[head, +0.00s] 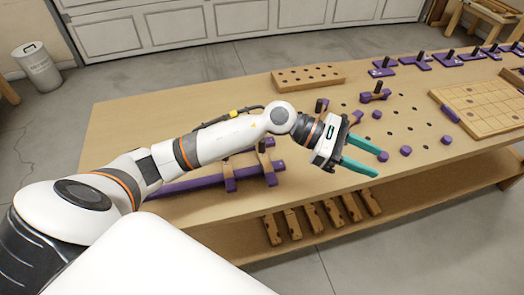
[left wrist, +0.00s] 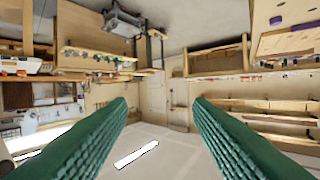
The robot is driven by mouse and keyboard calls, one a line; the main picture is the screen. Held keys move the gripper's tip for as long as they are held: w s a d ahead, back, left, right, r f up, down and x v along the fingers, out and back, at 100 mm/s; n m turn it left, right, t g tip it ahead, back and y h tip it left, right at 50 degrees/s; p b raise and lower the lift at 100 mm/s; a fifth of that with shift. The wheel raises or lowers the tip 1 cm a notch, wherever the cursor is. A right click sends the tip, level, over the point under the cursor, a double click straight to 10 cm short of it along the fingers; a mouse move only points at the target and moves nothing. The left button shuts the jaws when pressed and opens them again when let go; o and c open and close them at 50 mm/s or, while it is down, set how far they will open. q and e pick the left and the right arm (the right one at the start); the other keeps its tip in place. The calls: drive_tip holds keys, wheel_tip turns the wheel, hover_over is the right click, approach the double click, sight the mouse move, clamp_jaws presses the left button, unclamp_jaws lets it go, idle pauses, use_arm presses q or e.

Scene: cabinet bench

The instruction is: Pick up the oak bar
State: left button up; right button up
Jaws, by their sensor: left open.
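I cannot tell for sure which piece is the oak bar. A light wooden bar with a row of holes (head: 308,76) lies on the workbench (head: 135,125) near its back edge, beyond my left arm. My left gripper (head: 370,162) is open and empty, in the air over the front part of the bench, to the right of and nearer than that bar. Its green fingers are spread in the left wrist view (left wrist: 160,120), with nothing between them; that view looks out across the room. My right gripper is not in view.
Small purple pieces (head: 406,151) and a purple block with a peg (head: 375,96) stand near pegholes. A gridded wooden board (head: 485,105) is at right. Notched wooden pieces (head: 310,219) rest on the lower shelf.

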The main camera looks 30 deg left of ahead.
use_arm(q)
drive_tip(key=w+a+f+m+g+y, duration=0.2)
drive_tip(key=a+f+m+y, duration=0.35)
drive_tip(key=a, duration=0.35)
drive_tip(key=r+m+g+y, duration=0.1)
drive_tip(key=y, duration=0.9)
hover_over(262, 147)
drive_tip(key=shift+a+f, duration=0.3)
drive_tip(key=shift+a, duration=0.2)
wheel_tip(262, 147, down, 6)
drive_tip(key=shift+w+d+r+p, duration=0.1)
drive_tip(key=shift+p, duration=0.75)
drive_tip(key=shift+w+d+f+p, duration=0.1)
drive_tip(key=shift+f+p, duration=0.2)
drive_tip(key=shift+f, duration=0.6)
drive_tip(key=shift+w+a+f+p, duration=0.15)
drive_tip(key=shift+f+p, duration=0.2)
drive_tip(key=shift+f, duration=0.55)
drive_tip(key=shift+w+d+f+p, duration=0.15)
drive_tip(key=shift+f+p, duration=0.15)
drive_tip(key=shift+f, duration=0.6)
clamp_jaws()
